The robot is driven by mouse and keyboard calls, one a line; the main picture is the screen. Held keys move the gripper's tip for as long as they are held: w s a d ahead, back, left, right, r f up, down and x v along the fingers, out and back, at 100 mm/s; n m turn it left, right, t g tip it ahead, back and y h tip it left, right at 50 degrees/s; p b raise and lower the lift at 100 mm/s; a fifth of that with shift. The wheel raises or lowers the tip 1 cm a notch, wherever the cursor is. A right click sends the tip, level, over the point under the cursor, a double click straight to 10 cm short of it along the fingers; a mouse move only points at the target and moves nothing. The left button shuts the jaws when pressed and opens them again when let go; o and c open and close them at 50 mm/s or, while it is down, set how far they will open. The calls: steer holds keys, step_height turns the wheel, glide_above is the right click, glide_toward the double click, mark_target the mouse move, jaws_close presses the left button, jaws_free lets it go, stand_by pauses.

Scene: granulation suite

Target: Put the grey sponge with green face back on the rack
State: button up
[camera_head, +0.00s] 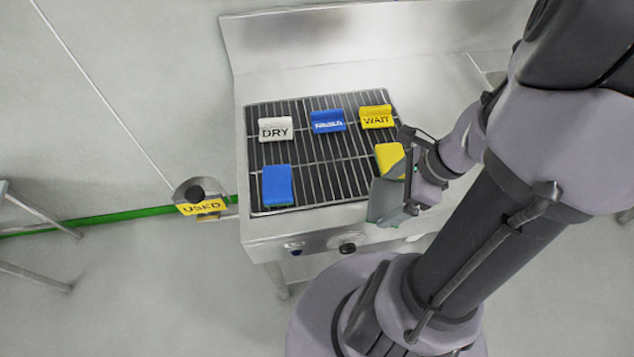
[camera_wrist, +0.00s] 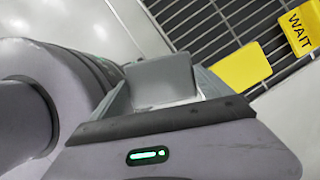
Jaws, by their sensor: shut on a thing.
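My gripper (camera_head: 398,195) is shut on the grey sponge (camera_head: 386,200) at the front right of the rack. In the wrist view the grey sponge (camera_wrist: 160,80) shows as a plain grey block between the fingers. Its green face is mostly turned away; only a greenish edge shows in the head view. The dark wire rack (camera_head: 325,190) lies on the steel counter. I cannot tell whether the sponge touches the rack or counter.
A yellow sponge (camera_head: 389,158) lies on the rack beside my gripper, below the yellow WAIT block (camera_head: 376,117). A blue sponge (camera_head: 277,186) lies front left, below the white DRY block (camera_head: 275,130). A blue labelled block (camera_head: 328,121) stands between. A yellow USED sign (camera_head: 202,207) is left.

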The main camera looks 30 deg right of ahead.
steer(key=w+a, duration=0.1)
steer(key=w, duration=0.3)
steer(key=w+a+f+b, duration=0.1)
steer(key=w, duration=0.3)
steer(key=w+a+b, duration=0.1)
steer(key=w, duration=0.3)
steer(key=shift+w+a+f, duration=0.25)
steer(key=shift+a, duration=0.1)
steer(key=shift+w+a+f+b, duration=0.1)
steer(key=shift+w+f+b, duration=0.05)
steer(key=shift+w+b, duration=0.2)
step_height(320, 180, down, 4)
steer(key=shift+r+b, duration=0.25)
steer(key=shift+b, duration=0.85)
steer(key=shift+r, duration=0.2)
steer(key=shift+f, duration=0.15)
steer(key=o, duration=0.9)
